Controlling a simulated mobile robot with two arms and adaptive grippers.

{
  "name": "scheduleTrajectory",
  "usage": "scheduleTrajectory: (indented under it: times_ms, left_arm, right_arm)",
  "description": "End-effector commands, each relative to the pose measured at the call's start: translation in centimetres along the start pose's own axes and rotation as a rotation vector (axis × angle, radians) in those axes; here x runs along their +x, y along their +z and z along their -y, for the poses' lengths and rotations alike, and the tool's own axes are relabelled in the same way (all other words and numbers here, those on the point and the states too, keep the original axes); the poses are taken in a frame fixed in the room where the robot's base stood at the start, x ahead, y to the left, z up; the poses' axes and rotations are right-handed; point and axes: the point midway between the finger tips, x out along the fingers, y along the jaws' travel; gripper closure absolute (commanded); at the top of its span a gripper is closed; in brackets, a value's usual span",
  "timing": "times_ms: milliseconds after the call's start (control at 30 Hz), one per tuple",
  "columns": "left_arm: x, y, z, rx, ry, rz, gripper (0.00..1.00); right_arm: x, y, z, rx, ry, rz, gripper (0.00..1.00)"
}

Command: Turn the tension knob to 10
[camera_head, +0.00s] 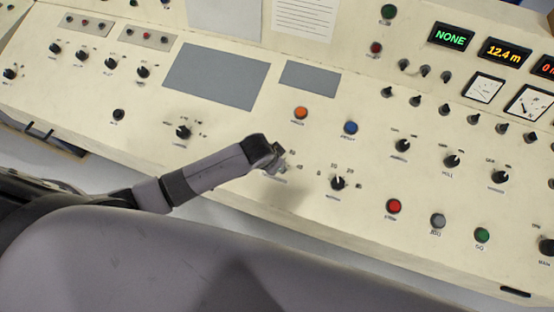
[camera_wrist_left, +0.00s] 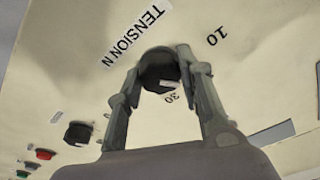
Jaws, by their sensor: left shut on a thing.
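In the left wrist view, the black tension knob (camera_wrist_left: 157,78) stands beside the printed label TENSION N (camera_wrist_left: 135,35). The number 10 (camera_wrist_left: 216,36) is printed to the knob's upper right and 30 (camera_wrist_left: 172,98) just below it. A pale mark on the knob's lower side lies near the 30. My left gripper (camera_wrist_left: 162,63) is shut on the knob, one finger on each side. In the head view my left gripper (camera_head: 276,166) is at the console surface and hides the knob. My right gripper is not in view.
The cream console (camera_head: 240,130) carries many knobs and buttons. A black knob (camera_head: 338,183) with a numbered scale is just right of my left gripper. Orange (camera_head: 301,113) and blue (camera_head: 350,128) buttons are above, and a red button (camera_head: 393,206) is further right.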

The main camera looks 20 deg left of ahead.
Motion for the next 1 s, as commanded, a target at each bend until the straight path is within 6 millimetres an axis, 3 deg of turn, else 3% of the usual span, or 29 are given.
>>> scheduleTrajectory:
  times_ms: [600, 1000]
  left_arm:
    - [0.03, 0.0, -0.24, -0.533, -0.094, 0.002, 0.94]
    - [0.02, -0.07, -0.21, -0.693, -0.124, 0.001, 0.94]
  right_arm:
    - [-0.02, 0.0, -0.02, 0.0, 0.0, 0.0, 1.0]
    - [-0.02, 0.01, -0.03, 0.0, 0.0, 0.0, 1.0]
